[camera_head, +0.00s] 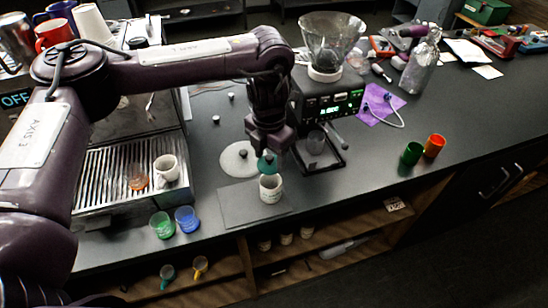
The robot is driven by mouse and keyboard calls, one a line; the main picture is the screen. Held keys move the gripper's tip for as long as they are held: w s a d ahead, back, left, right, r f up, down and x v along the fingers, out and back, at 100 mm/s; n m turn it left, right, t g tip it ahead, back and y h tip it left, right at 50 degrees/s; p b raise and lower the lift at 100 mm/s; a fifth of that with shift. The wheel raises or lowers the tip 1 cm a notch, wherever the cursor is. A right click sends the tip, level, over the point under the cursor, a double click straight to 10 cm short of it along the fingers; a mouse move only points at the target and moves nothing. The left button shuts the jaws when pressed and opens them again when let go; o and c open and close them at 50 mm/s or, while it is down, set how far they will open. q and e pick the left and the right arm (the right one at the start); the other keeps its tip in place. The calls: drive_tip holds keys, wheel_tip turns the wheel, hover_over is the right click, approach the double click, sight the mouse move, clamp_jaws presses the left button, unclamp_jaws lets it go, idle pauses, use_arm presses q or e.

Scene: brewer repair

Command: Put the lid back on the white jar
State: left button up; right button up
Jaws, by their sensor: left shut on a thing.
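My left gripper (268,152) points down over the counter and is shut on a small teal lid (267,166). The lid is just above the mouth of the white jar (270,189), slightly to its left in the picture; I cannot tell whether they touch. The jar stands upright on a dark grey mat (236,207) near the counter's front edge. The fingertips are partly hidden against the dark wrist. My right gripper is not in view.
A pale round disc with a black knob (233,166) lies just left of the gripper. A grinder with a clear hopper (330,40) stands behind. Green and blue cups (187,219) stand left, near an espresso machine (110,180).

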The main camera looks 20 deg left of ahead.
use_arm(q)
drive_tip(key=shift+f+b, duration=0.3)
drive_tip(key=shift+f, duration=0.15)
drive_tip(key=shift+f+b, duration=0.35)
wheel_tip(320, 180, down, 2)
drive_tip(key=shift+d+f+b, duration=0.15)
drive_tip(key=shift+f+b, duration=0.05)
drive_tip(key=shift+b, duration=1.05)
drive_tip(key=shift+f+b, duration=0.4)
drive_tip(key=shift+f, duration=0.65)
drive_tip(key=shift+r, duration=0.1)
